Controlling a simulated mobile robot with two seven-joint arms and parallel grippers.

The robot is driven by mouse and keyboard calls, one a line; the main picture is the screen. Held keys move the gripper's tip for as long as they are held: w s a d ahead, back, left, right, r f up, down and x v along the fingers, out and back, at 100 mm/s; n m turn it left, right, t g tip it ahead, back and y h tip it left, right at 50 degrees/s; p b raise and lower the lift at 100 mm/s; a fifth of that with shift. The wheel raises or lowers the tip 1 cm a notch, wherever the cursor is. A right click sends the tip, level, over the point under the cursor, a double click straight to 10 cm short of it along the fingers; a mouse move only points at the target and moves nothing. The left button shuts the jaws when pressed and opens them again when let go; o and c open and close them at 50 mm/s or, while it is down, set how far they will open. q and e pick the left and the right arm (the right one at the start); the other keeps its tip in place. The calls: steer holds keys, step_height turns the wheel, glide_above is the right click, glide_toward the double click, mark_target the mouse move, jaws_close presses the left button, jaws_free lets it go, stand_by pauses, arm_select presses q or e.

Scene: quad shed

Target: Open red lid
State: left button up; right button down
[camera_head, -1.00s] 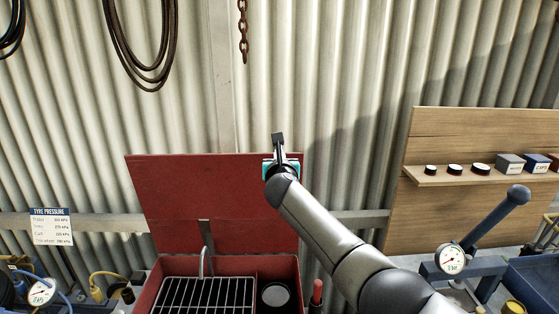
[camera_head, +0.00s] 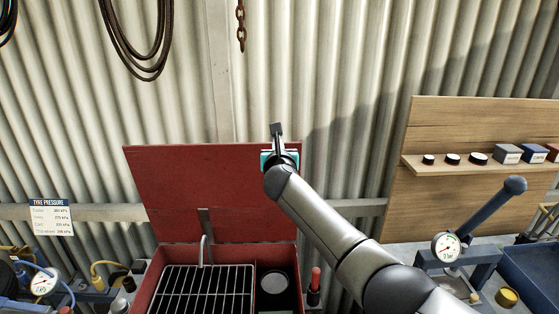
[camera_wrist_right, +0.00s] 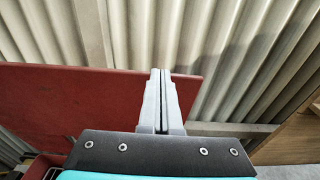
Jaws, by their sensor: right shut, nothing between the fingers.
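The red lid (camera_head: 200,190) stands raised behind a red box (camera_head: 150,285), leaning back near the corrugated wall. The box is open and shows a wire rack and a round dark pot inside. My right gripper (camera_head: 277,132) is at the lid's upper right corner, with its fingertips above the top edge. In the right wrist view the fingers (camera_wrist_right: 160,78) are shut together and empty, and the lid (camera_wrist_right: 80,100) lies behind and to the left of them. Whether they touch the lid I cannot tell. My left gripper is not in view.
A gauge (camera_head: 445,247) and blue lever (camera_head: 490,208) are further right. A wooden shelf board (camera_head: 470,135) stands behind.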

steer(key=s+r+p, duration=0.1)
steer(key=s, duration=1.3)
steer(key=s+d+f+m+g, duration=0.4)
steer(key=s+f+m, duration=0.4)
steer(key=f+m, duration=0.1)
steer(key=s+d+f+m+g, duration=0.3)
steer(key=s+f+m+g, duration=0.1)
steer(key=s+f+m, duration=0.5)
steer(key=s+d+f+m+g, duration=0.3)
steer(key=s+m, duration=0.5)
steer(key=s, duration=0.2)
steer(key=s+d+f+m+g, duration=0.2)
steer(key=s+d+f+m, duration=0.2)
steer(key=s+m, duration=0.5)
steer(key=s+f+n+g+b, duration=0.2)
steer(key=f+b, duration=0.9)
steer(key=f, duration=2.3)
steer(key=s+d+f+b, duration=0.1)
steer(key=s+f+b, duration=0.3)
steer(key=s+f, duration=0.4)
steer(key=s+d+f+g+b, duration=0.1)
steer(key=s+f+b, duration=0.4)
steer(key=f, duration=0.8)
steer(key=s, duration=0.3)
steer(key=shift+s+d+f+m, duration=0.15)
steer(key=shift+f+m, duration=0.15)
steer(key=shift+f, duration=0.1)
